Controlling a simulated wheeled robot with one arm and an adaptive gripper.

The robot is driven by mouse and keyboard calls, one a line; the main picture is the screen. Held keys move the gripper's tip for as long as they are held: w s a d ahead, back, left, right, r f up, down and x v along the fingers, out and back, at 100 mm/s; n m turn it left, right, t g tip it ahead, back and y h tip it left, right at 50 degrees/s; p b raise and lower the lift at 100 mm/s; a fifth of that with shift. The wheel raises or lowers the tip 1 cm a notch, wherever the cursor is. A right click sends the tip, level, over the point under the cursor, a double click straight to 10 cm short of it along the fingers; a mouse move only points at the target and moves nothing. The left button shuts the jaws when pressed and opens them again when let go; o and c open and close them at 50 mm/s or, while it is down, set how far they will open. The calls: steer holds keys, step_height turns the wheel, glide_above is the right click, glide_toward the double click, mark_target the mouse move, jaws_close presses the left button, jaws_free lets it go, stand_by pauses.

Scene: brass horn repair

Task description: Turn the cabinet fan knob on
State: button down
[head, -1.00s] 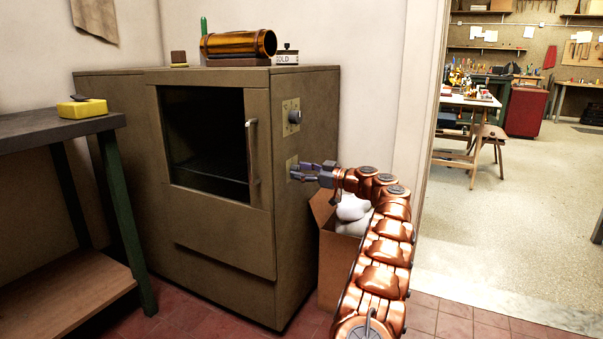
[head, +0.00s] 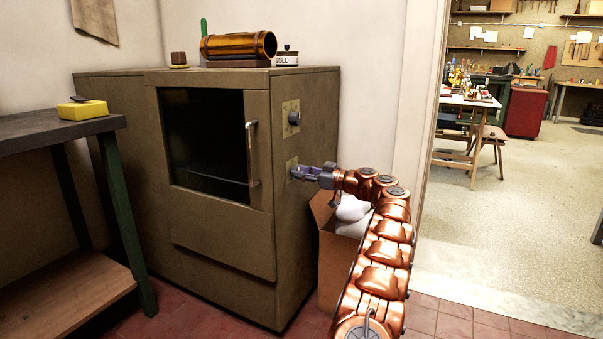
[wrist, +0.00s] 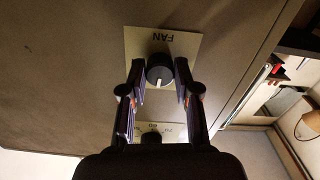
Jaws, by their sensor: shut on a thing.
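The cabinet (head: 225,250) is a brown metal box with a dark window and a vertical handle (head: 251,152). On its right side are two plates, each with a control. In the wrist view the dark round fan knob (wrist: 159,70) sits on a pale plate (wrist: 183,42) marked FAN, with a white pointer line on it. My gripper (head: 300,172) is at the lower plate, shut on the fan knob; its fingers (wrist: 159,78) lie on both sides of the knob in the wrist view. The upper knob (head: 295,118) is clear of my gripper.
A cardboard box (head: 337,262) with white bundles stands on the floor just under my arm. A brass tube (head: 238,46) and a tin marked GOLD (head: 287,57) sit on the cabinet top. A workbench (head: 60,130) stands at left. A doorway opens at right.

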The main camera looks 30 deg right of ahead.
steer(key=shift+a+m+p, duration=0.2)
steer(key=shift+m+p, duration=6)
steer(key=shift+m, duration=2.4)
steer(key=c, duration=0.8)
jaws_free()
steer(key=shift+s, duration=0.1)
steer(key=shift+c, duration=0.2)
steer(key=shift+d, duration=0.1)
steer(key=v, duration=1.2)
